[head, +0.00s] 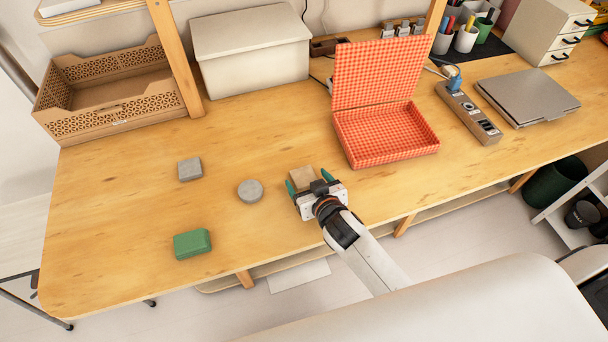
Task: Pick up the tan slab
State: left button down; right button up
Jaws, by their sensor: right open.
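The tan slab (302,177) lies on the wooden table near its front edge, in the middle of the head view. My right gripper (307,184) is open, with one green fingertip to the left of the slab and the other to its right. The slab's near part is hidden behind the gripper. I cannot tell whether the fingers touch it. My left gripper is not in view.
A grey round piece (250,191), a grey block (190,169) and a green block (192,243) lie to the left. An open red checked box (391,150) stands to the right. The table (120,220) has bare room at left.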

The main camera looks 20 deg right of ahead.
jog(key=shift+x, duration=0.8)
jog(key=shift+s, duration=0.1)
jog(key=c, duration=1.1)
